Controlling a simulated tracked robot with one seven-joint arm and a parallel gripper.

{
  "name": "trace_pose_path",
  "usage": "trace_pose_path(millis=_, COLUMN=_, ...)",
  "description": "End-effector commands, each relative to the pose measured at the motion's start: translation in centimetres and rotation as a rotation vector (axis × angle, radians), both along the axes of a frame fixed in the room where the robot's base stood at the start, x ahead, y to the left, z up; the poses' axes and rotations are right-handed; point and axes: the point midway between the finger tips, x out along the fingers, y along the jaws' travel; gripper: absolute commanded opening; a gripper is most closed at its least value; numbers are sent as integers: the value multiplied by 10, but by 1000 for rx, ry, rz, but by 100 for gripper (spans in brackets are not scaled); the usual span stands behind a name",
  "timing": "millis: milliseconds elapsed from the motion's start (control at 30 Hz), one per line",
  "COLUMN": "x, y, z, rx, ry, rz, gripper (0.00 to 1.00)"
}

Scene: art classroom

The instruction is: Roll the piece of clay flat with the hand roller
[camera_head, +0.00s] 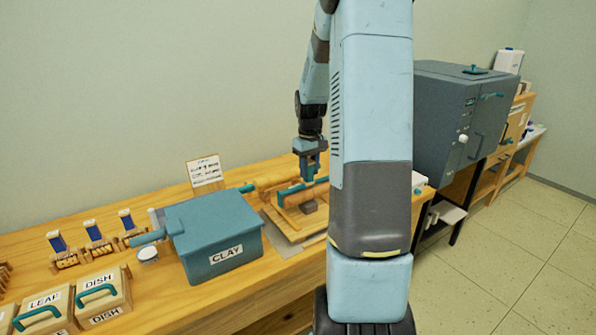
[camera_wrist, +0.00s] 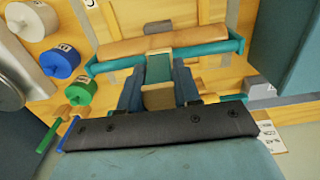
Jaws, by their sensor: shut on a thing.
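My gripper (camera_head: 310,177) is shut on the hand roller (camera_head: 291,195), a tan cylinder in a teal frame, and points down over the work board. In the wrist view my gripper (camera_wrist: 158,82) has its fingers on either side of the teal handle, and the tan roller (camera_wrist: 125,48) lies across the top. A small grey-brown piece of clay (camera_head: 309,207) is on the board (camera_head: 287,226), just in front of the roller. A small grey-brown patch beyond the roller in the wrist view may be the clay. I cannot tell whether roller and clay touch.
A blue-grey box marked CLAY (camera_head: 223,255) stands left of the board. A tan rolling pin with a teal grip (camera_head: 247,188) lies behind it. Wooden boxes marked LEAF (camera_head: 45,301) and DISH (camera_head: 103,292) are farther left. A grey kiln (camera_head: 455,125) stands right.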

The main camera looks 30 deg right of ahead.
Motion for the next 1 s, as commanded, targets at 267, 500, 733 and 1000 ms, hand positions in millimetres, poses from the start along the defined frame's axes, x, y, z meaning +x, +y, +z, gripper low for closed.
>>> trace_pose_path(millis=267, x=0, y=0, z=0, rx=0, ry=-1, rz=0, gripper=0)
trace_pose_path(millis=500, x=0, y=0, z=0, rx=0, ry=-1, rz=0, gripper=0)
trace_pose_path(millis=733, x=0, y=0, z=-2, rx=0, ry=0, rz=0, gripper=0)
trace_pose_path(millis=1000, x=0, y=0, z=-5, rx=0, ry=0, rz=-1, gripper=0)
